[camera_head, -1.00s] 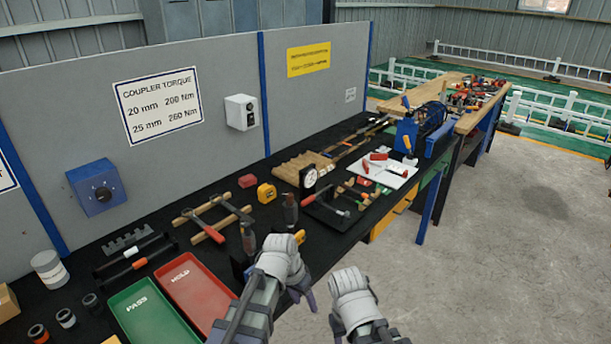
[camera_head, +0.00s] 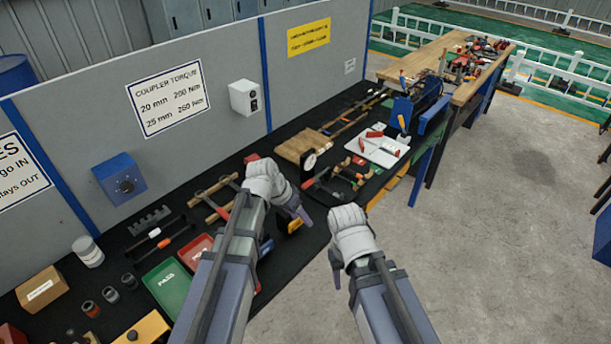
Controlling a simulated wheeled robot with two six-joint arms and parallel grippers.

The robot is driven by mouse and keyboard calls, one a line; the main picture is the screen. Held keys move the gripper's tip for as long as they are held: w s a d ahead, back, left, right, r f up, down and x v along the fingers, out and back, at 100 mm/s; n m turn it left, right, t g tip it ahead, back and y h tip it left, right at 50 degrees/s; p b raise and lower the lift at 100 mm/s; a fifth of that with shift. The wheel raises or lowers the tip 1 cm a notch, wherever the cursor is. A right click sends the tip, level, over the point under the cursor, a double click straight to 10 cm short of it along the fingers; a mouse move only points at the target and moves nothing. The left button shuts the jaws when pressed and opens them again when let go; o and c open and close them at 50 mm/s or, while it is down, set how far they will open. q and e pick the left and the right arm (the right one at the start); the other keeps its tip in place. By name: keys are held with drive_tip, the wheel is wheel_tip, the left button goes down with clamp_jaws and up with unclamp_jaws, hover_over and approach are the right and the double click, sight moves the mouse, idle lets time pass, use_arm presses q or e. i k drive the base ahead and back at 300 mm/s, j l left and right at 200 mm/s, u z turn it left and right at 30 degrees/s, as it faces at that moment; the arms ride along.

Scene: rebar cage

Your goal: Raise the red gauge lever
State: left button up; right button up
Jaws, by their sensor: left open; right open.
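The dial gauge (camera_head: 310,160), with a white round face, stands on the dark bench beyond my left gripper. A lever with a red grip (camera_head: 308,184) shows low beside it, slanting up to the right; its pivot is too small to make out. My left gripper (camera_head: 298,212) is open, in front of and a little left of the gauge, above the bench, apart from the lever. It hides part of the bench behind it. My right gripper (camera_head: 338,278) is open and empty, lower and to the right, over the floor beyond the bench's front edge.
A white tray (camera_head: 388,153) with red items lies right of the gauge. A wooden block (camera_head: 300,146) is behind it. Green PASS tray (camera_head: 168,287) and red tray (camera_head: 196,250) sit left. The floor right of the bench is open.

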sight(315, 178)
drive_tip(key=i+j, duration=0.1)
drive_tip(key=i, duration=0.4)
drive_tip(key=i+j, duration=0.1)
drive_tip(key=i, duration=0.4)
